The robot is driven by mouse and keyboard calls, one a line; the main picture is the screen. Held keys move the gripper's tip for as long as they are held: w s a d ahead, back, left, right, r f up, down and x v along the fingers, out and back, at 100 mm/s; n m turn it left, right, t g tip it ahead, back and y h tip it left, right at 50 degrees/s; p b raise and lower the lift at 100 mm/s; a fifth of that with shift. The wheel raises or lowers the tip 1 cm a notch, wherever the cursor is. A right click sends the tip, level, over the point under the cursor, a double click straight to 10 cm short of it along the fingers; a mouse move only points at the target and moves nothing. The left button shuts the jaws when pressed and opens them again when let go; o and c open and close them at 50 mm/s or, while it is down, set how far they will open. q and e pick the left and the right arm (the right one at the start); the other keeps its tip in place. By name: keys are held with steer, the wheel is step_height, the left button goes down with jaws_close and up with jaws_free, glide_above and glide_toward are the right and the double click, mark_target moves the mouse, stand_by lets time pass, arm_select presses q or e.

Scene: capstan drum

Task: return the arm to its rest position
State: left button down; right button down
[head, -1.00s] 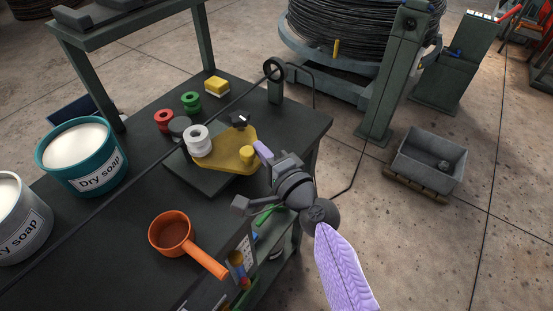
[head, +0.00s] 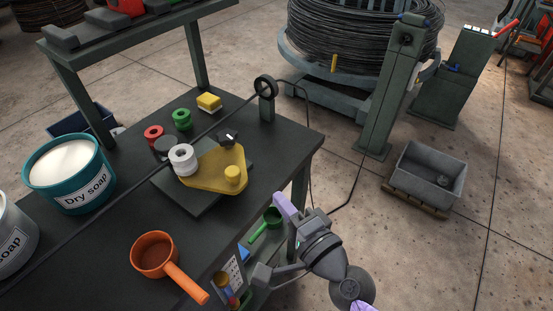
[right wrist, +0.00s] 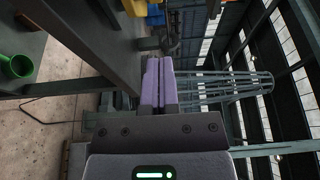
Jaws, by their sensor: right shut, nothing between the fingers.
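My right gripper (head: 284,206) is off the front right edge of the dark workbench (head: 110,225), beside the bench leg. Its purple fingers are together and empty. They also show closed in the right wrist view (right wrist: 158,85). On the bench, a yellow plate fixture (head: 215,172) with a white roller (head: 183,158) and a black knob (head: 228,137) stands apart from the gripper. My left gripper is not in view.
An orange dipper (head: 153,254) lies near the bench front. A teal dry soap bucket (head: 70,175) stands at left. Red (head: 154,134) and green (head: 182,120) rollers sit further back.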

steer(key=s+d+f+n+g+h, duration=0.2)
steer(key=s+f+g, duration=0.15)
steer(key=f, duration=0.65)
steer(key=s+d+f+n+g+h, duration=0.2)
steer(key=s+f+n, duration=0.15)
steer(key=f, duration=0.55)
steer(key=s+d+f+n+g+h, duration=0.25)
steer(key=s+f, duration=0.25)
steer(key=f, duration=0.5)
steer(key=s+d+f+n+g, duration=0.2)
steer(key=s+f, duration=0.1)
steer(key=s, duration=0.4)
steer(key=s+d+f+n+g+h, duration=0.1)
steer(key=s+d+f+n+g, duration=0.1)
steer(key=s, duration=0.5)
steer(key=s+d+f+n+g+h+b, duration=0.1)
steer(key=s+d+f+n+g, duration=0.2)
steer(key=s+f, duration=0.2)
steer(key=shift+s+d+f, duration=0.2)
steer(key=shift+s+d, duration=0.15)
steer(key=shift+s, duration=0.55)
steer(key=shift+h, duration=0.25)
